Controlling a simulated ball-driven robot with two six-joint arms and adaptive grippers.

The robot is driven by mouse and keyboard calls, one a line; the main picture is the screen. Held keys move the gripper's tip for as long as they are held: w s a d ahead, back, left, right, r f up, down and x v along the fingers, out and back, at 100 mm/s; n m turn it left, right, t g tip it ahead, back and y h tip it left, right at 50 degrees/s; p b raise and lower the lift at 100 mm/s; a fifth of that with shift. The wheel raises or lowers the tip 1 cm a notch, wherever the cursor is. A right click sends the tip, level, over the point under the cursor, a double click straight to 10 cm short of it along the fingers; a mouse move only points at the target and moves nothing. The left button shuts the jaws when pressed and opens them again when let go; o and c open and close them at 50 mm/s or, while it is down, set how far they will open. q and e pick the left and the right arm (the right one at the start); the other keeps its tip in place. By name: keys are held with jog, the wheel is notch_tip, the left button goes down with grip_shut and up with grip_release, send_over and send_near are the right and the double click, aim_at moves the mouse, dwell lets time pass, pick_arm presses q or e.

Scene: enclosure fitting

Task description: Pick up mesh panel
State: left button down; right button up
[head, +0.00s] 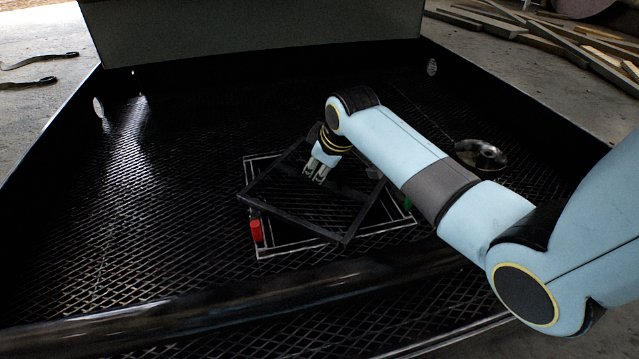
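The mesh panel (291,220) is a dark square frame, lying turned at an angle in the middle of the black tray-like enclosure in the head view. A white outlined rectangle (335,245) shows beneath and around it, set at a different angle. My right gripper (315,174) points down over the panel's far inner part. Its two pale fingers are close together, and whether they touch or grip the panel cannot be told. My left gripper is not in view.
A red cylinder (256,231) stands at the panel's near left edge. A small green piece (407,203) is at its right. A round metal disc (480,154) lies farther right. Raised enclosure walls (250,300) surround a mostly clear mesh floor. Wooden planks (570,40) lie outside.

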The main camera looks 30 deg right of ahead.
grip_shut()
jog(key=shift+r, duration=0.2)
dwell(0.5)
